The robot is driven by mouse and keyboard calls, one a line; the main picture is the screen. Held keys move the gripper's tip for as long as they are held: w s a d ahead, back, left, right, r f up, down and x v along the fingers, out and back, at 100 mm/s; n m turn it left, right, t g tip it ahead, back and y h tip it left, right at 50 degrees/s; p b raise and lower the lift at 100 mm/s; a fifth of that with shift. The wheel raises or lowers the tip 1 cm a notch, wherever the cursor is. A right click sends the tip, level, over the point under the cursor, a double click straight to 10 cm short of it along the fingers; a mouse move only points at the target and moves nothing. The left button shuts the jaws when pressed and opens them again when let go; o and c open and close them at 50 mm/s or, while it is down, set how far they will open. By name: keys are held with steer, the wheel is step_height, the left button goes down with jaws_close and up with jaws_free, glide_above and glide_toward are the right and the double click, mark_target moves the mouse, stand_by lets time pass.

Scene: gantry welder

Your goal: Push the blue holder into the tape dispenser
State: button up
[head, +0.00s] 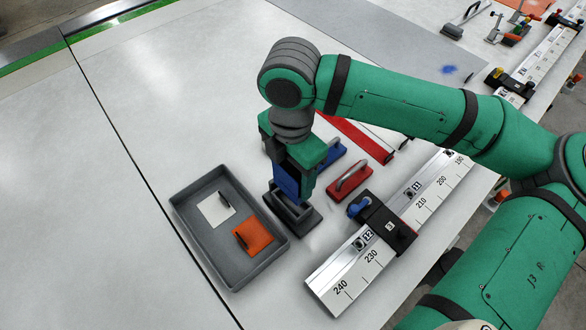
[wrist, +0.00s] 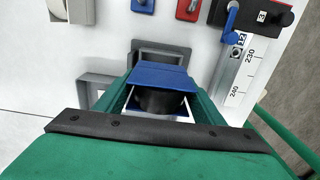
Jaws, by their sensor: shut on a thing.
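The blue holder (head: 287,181) is upright between the jaws of my gripper (head: 291,172), which is shut on it. In the wrist view the blue holder (wrist: 160,76) spans between the green fingers, with a dark round part (wrist: 160,102) behind it. The tape dispenser (head: 302,217) is a dark grey open frame on the table directly below the holder. It also shows in the wrist view (wrist: 166,47), partly covered by the holder. The holder's lower end is at the dispenser's opening; I cannot tell how far inside it is.
A grey tray (head: 193,254) with a white piece (head: 216,208) and an orange piece (head: 254,235) stands left of the dispenser. A red-based handle (head: 350,182), a blue-based handle (head: 333,154) and a ruler rail (head: 345,279) lie to the right. The table at left is clear.

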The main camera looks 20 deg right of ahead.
steer(key=shift+f, duration=1.95)
steer(key=shift+f, duration=2)
steer(key=shift+f, duration=0.25)
